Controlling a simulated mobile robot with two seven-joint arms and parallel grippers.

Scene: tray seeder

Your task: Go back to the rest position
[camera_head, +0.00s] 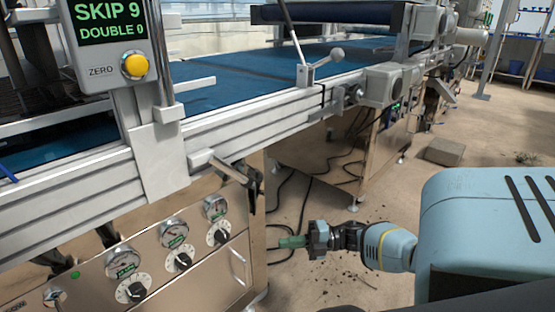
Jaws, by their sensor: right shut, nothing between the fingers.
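My right gripper (290,242) is in the lower middle of the head view, at the end of my light blue arm that comes in from the right. Its green fingers are together and nothing shows between them. It is in the air to the right of the steel control panel (200,262) of the seeder, apart from it as far as the view shows. My left gripper is not in view.
The seeder's blue belt (240,75) runs along an aluminium rail (265,118) to the back. A display box (110,40) with a yellow button (135,66) stands at the upper left. Cables (322,178) lie on the floor. Open floor (400,195) is to the right.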

